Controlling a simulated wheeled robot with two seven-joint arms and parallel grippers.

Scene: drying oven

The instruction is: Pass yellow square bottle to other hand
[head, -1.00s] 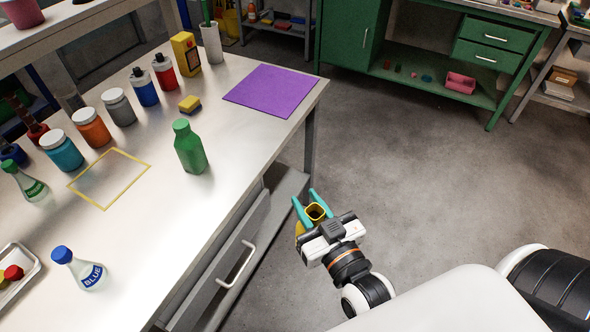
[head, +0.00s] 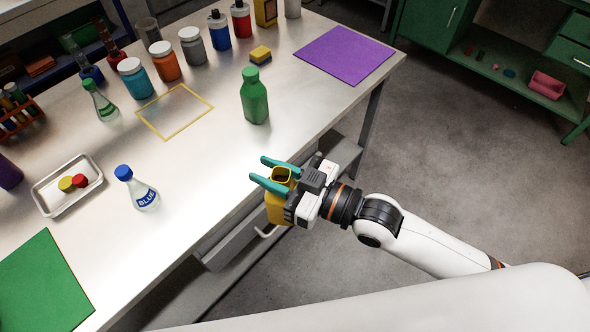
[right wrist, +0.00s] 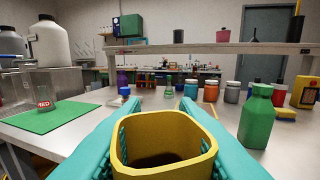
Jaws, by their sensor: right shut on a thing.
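The yellow square bottle (head: 278,208) is upright with its open top facing up, held at the table's front edge. My right gripper (head: 268,174) is shut on it, with a teal finger on each side. In the right wrist view the bottle's square rim (right wrist: 165,148) fills the lower middle, between the teal fingers. The bottle's lower part is partly hidden by the gripper in the head view. My left gripper does not show in either view.
A green bottle (head: 255,98) stands on the table, with a blue-capped flask (head: 140,190) and a metal tray (head: 50,205) further left. A purple mat (head: 345,55) and a green mat (head: 42,285) lie at opposite ends. The table's front middle is clear.

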